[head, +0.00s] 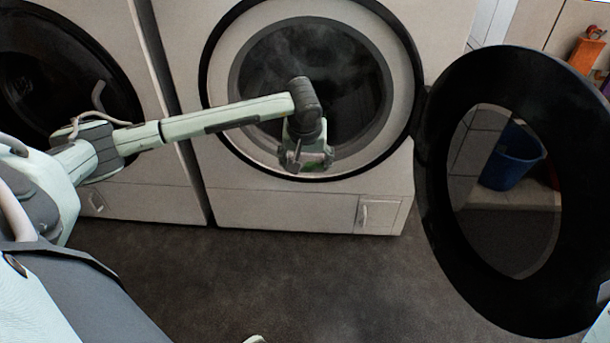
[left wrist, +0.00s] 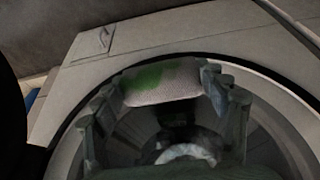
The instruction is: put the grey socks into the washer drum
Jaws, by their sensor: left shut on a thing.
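The washer drum (head: 335,75) shows as a dark round opening inside a grey ring in the middle washer. It also shows in the left wrist view (left wrist: 150,135). My left gripper (head: 306,161) is at the lower part of that opening. It is shut on a light grey sock bundle with a green patch (left wrist: 162,84), which lies between the fingertips in the left wrist view. In the head view only a little grey and green of it (head: 318,160) shows under the gripper. Whether it is past the rim I cannot tell.
The washer's round black door (head: 437,190) stands wide open on the right. A second machine with a dark door (head: 60,70) is at the left. A blue bucket (head: 512,158) shows through the open door's window. The dark floor (head: 290,280) in front is clear.

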